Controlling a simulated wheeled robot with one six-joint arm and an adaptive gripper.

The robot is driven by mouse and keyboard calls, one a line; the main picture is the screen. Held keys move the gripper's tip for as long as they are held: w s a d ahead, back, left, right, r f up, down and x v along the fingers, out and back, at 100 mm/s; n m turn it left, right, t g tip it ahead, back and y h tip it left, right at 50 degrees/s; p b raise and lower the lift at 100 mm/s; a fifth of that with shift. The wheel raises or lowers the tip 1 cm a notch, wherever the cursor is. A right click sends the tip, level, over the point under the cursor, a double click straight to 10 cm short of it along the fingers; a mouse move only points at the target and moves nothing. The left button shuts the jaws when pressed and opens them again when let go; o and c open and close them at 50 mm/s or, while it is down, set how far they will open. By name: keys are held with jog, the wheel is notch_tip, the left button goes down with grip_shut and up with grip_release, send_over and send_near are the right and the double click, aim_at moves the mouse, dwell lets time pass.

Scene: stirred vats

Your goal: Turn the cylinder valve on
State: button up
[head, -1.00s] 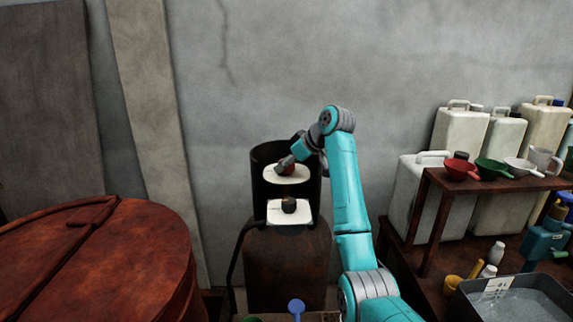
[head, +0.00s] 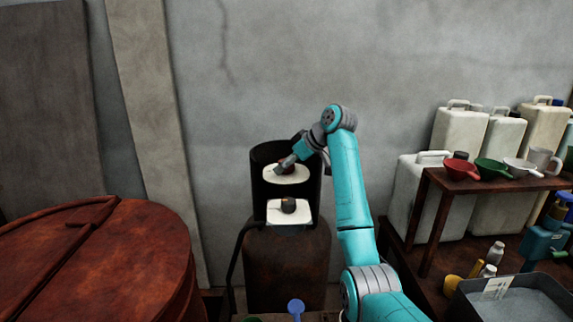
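The gas cylinder (head: 287,265) is a dark rusty bottle standing against the wall, with a dark open-fronted collar (head: 264,157) at its top. Inside the collar is a white oval plate (head: 300,175) with a small dark red knob (head: 280,170) on it. Below it is a white square plate (head: 277,216) with a dark round knob (head: 289,205). My gripper (head: 281,169) reaches into the collar from the upper right, its tips at the upper knob. The tips are too small and overlapped to tell whether they are open or closed on it.
A rusty lidded vat (head: 110,255) stands at the left. A brown shelf (head: 500,184) at the right carries colored cups, with white jugs (head: 462,132) behind. A grey basin (head: 515,302) lies at the lower right. A blue-topped item (head: 296,306) stands in front of the cylinder.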

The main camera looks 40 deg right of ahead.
jog(key=v, duration=1.2)
dwell(0.6)
